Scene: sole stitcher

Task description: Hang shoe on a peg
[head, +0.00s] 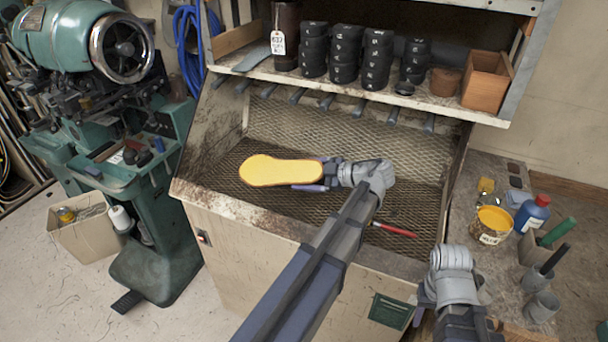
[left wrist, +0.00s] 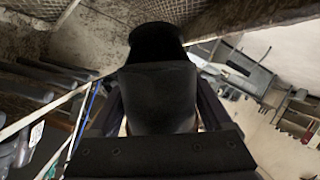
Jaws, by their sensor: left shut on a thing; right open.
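The shoe (head: 278,171) shows its yellow sole to the head camera, lying sideways over the mesh-lined bay. My left gripper (head: 313,174) is shut on its right end. In the left wrist view a dark part of the shoe (left wrist: 160,90) sits between the fingers and blocks much of the view. A row of grey pegs (head: 327,101) sticks out below the shelf, above and behind the shoe; the shoe is apart from them. Pegs also show at the left of the left wrist view (left wrist: 45,78). My right gripper (head: 425,297) is open and low at the right, its fingers partly hidden.
The shelf (head: 430,101) above the pegs holds stacks of black rolls (head: 345,55), a wooden box (head: 486,80) and a brown jar. A red tool (head: 394,230) lies in the bay. A green machine (head: 150,190) stands left; a glue pot (head: 491,224) and bottles crowd the right bench.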

